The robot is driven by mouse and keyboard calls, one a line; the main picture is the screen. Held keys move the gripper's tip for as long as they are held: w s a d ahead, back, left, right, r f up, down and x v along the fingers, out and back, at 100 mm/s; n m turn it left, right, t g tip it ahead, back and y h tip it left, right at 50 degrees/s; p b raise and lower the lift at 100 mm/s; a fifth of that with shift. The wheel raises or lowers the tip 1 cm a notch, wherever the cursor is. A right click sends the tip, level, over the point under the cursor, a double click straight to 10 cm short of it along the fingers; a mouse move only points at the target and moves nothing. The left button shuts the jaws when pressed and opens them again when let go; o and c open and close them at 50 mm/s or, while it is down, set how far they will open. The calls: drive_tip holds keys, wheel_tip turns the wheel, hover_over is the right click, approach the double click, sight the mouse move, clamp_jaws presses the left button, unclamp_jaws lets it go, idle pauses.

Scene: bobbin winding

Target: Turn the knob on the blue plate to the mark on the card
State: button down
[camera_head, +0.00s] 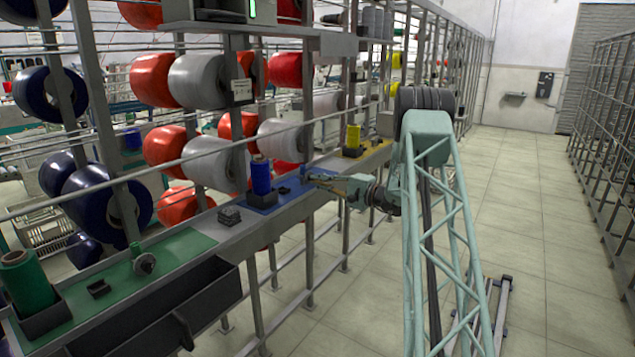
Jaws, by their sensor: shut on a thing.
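The blue plate (290,196) lies on the grey shelf ledge in the middle of the view, with a blue spool (261,176) standing in a dark holder on its left part. My gripper (310,178) reaches in from the right over the right end of the blue plate. It is shut on the knob there, which it mostly hides, so the knob's angle cannot be read. A small white card (242,90) hangs on the rack above the plate. Its marking is too small to read.
A green plate (180,248) with its own knob (144,263) and a green spool (25,280) lies at the left. A yellow plate (377,153) with a yellow spool (353,137) is farther back. A dark block (229,216) sits left of the blue plate.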

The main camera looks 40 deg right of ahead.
drive_tip(key=shift+n, duration=0.6)
drive_tip(key=c, duration=2.9)
unclamp_jaws()
drive_tip(key=shift+o, duration=0.2)
drive_tip(key=shift+s, duration=0.1)
drive_tip(key=v, duration=1.1)
drive_tip(key=shift+s, duration=0.35)
drive_tip(key=shift+d, duration=0.1)
drive_tip(key=shift+r, duration=0.1)
